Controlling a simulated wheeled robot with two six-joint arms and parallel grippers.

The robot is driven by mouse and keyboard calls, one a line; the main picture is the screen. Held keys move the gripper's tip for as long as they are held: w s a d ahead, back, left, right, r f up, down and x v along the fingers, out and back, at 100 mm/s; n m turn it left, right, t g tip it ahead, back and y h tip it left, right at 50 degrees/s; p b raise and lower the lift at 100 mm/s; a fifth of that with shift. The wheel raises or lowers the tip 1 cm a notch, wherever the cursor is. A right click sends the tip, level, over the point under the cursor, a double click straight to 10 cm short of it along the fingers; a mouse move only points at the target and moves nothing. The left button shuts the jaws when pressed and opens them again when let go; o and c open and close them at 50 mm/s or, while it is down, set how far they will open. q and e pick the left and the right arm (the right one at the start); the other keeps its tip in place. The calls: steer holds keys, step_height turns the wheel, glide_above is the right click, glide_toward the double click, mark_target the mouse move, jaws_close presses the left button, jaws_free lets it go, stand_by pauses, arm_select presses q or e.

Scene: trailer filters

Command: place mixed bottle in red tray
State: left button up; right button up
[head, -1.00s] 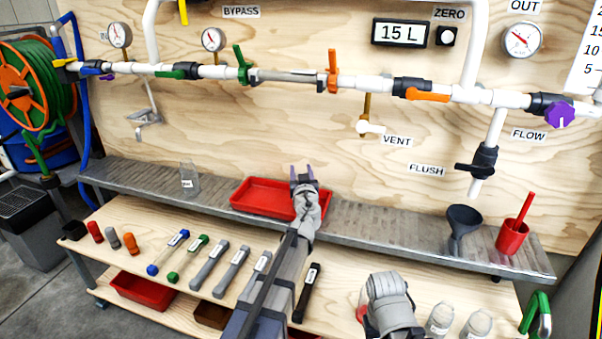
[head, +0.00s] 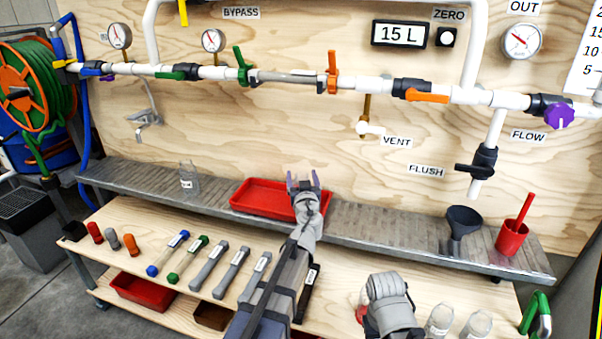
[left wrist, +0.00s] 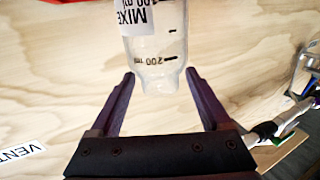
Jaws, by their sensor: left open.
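The mixed bottle (left wrist: 155,45) is clear, with a white label and volume marks. In the left wrist view its mouth points to the picture's bottom and its base is out of frame. My left gripper (left wrist: 160,75) is open, with one finger on each side of the bottle's top and gaps showing. In the head view the left gripper (head: 302,174) is at the red tray (head: 262,197), over its right part. I cannot clearly make out the mixed bottle there. A red strip of tray (left wrist: 85,2) shows in the left wrist view. My right gripper's fingers do not show.
Another clear labelled bottle (head: 188,180) stands on the grey shelf (head: 140,183), left of the tray. A dark funnel (head: 462,225) and a red cup (head: 512,238) stand at the right. Pipes and valves run along the wall above. Several tools lie on the lower wooden shelf.

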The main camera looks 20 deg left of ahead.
arm_select(q)
steer(key=v, duration=0.8)
steer(key=shift+s, duration=0.4)
steer(key=shift+d, duration=0.1)
steer(key=s+d+f+m+g, duration=0.1)
steer(key=s+d+f+g, duration=0.1)
steer(key=s+f+g, duration=1.1)
steer(key=s+d+f+m+g+h, duration=0.2)
steer(key=s+d+f+m, duration=0.1)
steer(key=s, duration=0.4)
steer(key=s+d+f+m+g+h, duration=0.2)
steer(key=s+d+f, duration=0.3)
steer(key=d, duration=0.3)
steer(key=shift+s+d+f+m+h, duration=0.25)
steer(key=shift+s+f+m+h, duration=0.2)
steer(key=shift+s+m, duration=0.45)
